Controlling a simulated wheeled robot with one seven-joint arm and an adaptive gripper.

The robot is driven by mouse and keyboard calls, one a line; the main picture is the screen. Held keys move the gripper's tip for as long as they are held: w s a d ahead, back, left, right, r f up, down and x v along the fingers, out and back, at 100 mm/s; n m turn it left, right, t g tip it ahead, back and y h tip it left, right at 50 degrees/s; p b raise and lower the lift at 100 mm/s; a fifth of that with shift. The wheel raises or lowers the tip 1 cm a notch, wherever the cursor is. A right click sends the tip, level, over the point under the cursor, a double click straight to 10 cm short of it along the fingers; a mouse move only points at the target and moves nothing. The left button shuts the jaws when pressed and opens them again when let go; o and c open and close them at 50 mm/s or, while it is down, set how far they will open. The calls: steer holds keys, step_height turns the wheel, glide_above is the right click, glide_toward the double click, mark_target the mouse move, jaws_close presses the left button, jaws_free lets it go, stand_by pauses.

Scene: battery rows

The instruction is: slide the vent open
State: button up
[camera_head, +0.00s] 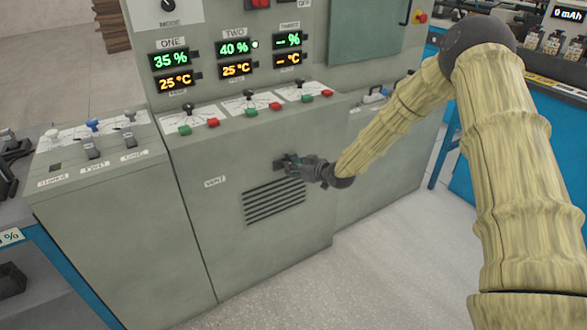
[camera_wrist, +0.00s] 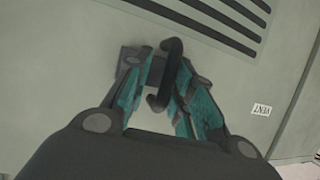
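The vent (camera_head: 275,201) is a set of dark horizontal slats low on the grey cabinet front, beside a "VENT" label (camera_head: 215,182). Some slats (camera_wrist: 222,18) show at the top of the wrist view. A dark bar handle (camera_wrist: 172,60) on a small plate is just above the slats in the head view. My gripper (camera_head: 290,164) is at this handle. In the wrist view its teal-padded fingers (camera_wrist: 158,72) stand on either side of the handle, with a gap on the left. The handle appears close to the right finger; whether they touch is unclear.
Above is a sloped panel with switches and red and green buttons (camera_head: 250,112), under lit displays (camera_head: 235,48). A lower console with levers (camera_head: 95,150) stands at left. A blue bench (camera_head: 560,130) is at right. The floor (camera_head: 370,270) in front is clear.

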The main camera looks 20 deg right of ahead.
steer(key=shift+a, duration=0.1)
stand_by(0.4)
steer(key=v, duration=1.2)
stand_by(0.3)
